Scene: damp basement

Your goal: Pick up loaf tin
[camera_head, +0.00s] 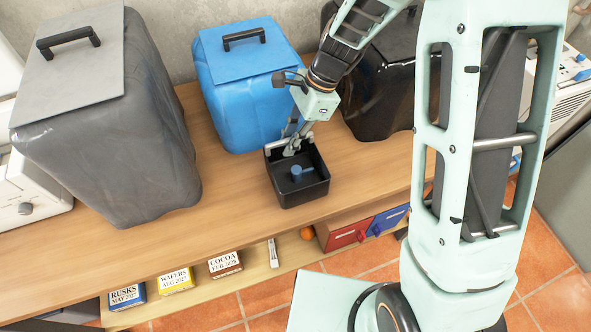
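A black, open-topped rectangular tin (302,197), which looks like the loaf tin, stands upright on the wooden bench. A small blue object (297,172) with a round top is inside it. My gripper (289,150) reaches down at the tin's back rim, near its back left corner. The fingers overlap the rim in this view. They are small and partly hidden, so I cannot tell whether they are closed on the wall or only beside it.
A blue lidded bin (240,95) stands close behind the tin, a grey one (110,140) to the left, and a dark one (385,90) behind right. The bench top (225,205) is clear left of the tin. Labelled boxes (177,280) sit on the shelf below.

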